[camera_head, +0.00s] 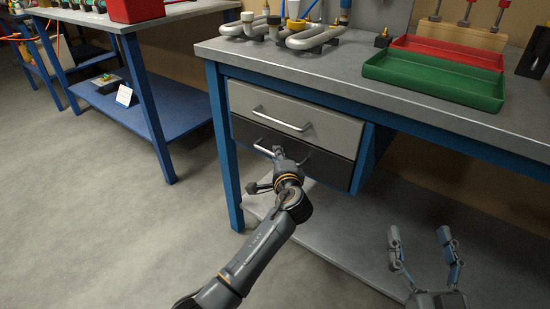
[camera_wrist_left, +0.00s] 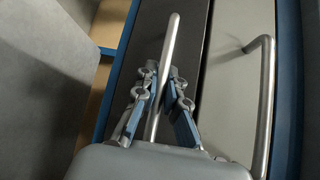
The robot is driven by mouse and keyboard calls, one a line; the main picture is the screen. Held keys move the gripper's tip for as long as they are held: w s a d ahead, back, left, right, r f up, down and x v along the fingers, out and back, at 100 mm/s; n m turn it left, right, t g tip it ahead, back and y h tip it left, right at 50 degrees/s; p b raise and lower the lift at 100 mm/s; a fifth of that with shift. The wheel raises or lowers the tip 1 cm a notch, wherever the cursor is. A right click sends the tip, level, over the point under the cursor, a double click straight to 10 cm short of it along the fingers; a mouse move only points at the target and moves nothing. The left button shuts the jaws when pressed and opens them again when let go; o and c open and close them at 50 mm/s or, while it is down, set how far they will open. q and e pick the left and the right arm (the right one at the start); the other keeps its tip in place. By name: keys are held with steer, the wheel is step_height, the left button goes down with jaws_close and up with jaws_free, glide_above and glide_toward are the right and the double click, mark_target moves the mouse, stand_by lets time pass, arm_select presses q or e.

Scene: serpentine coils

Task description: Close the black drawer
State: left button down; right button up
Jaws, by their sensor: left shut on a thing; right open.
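The black drawer (camera_head: 322,163) is the lower of two drawers under the blue-legged workbench. Its front looks about flush with the grey drawer (camera_head: 330,126) above it, though the arm hides part of it. My left gripper (camera_head: 277,155) is at the black drawer's metal handle (camera_head: 262,150). In the left wrist view the handle (camera_wrist_left: 168,55) runs between the two fingers (camera_wrist_left: 163,92), which are shut on it, and the black front (camera_wrist_left: 143,42) lies behind. My right gripper (camera_head: 424,250) is open and empty at the lower right, apart from the drawers.
The workbench top (camera_head: 345,70) carries a green tray (camera_head: 435,78), a red tray (camera_head: 450,52) and grey coiled pipes (camera_head: 312,36). A blue bench leg (camera_head: 226,150) stands left of the drawers. A lower shelf (camera_head: 340,240) lies below. The floor (camera_head: 120,230) at left is clear.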

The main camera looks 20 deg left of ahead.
arm_select(q)
steer(key=c, duration=1.9)
jaws_free()
steer(key=shift+d+r, duration=0.1)
steer(key=o, duration=0.5)
steer(key=v, duration=1.2)
